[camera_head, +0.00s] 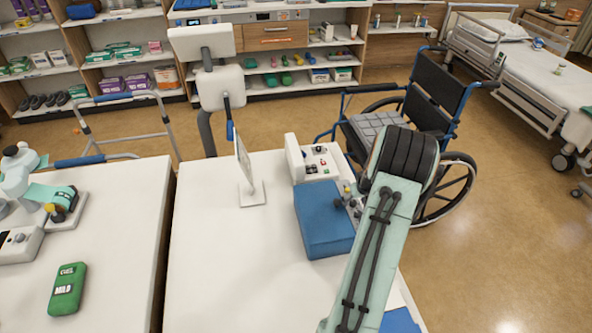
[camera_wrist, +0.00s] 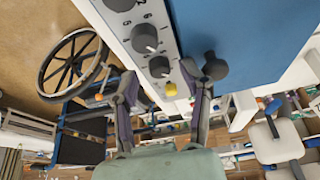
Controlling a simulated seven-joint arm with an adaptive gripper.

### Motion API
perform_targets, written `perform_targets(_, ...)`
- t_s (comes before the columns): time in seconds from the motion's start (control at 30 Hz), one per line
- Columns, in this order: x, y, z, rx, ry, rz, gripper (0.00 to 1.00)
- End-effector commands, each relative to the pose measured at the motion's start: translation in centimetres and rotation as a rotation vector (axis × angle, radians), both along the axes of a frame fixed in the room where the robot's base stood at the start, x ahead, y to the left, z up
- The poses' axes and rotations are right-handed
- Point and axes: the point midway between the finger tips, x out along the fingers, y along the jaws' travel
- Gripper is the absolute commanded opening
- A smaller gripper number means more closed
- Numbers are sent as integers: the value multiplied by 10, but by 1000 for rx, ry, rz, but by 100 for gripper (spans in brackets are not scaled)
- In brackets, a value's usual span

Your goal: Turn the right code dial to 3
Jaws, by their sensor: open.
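In the wrist view, a white panel holds a row of grey dials with white pointer marks: an upper dial (camera_wrist: 119,4), a middle dial (camera_wrist: 145,38) and a lower dial (camera_wrist: 159,67). I cannot tell which is the right code dial, and the numbers are too small to read. My gripper (camera_wrist: 160,78) is open, its fingers spread on either side of the lower dial in the picture; contact cannot be told. The panel is on a blue box (camera_wrist: 245,35), also in the head view (camera_head: 323,222), where my arm hides the gripper and part of the panel.
A yellow knob (camera_wrist: 171,89) and a dark round knob (camera_wrist: 214,67) are close to the fingers. A white control box (camera_head: 293,158) and an upright white panel (camera_head: 243,160) stand near the blue box. A wheelchair (camera_head: 420,110) is behind my arm.

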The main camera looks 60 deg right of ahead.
Motion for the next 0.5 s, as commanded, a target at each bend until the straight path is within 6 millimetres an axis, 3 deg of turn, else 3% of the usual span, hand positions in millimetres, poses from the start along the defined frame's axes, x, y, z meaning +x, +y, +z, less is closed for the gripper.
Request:
perform_targets(0.27, -2, -1, -1, 1, -2, 118, 47)
perform_targets(0.5, -4, -4, -1, 2, -3, 490, 47)
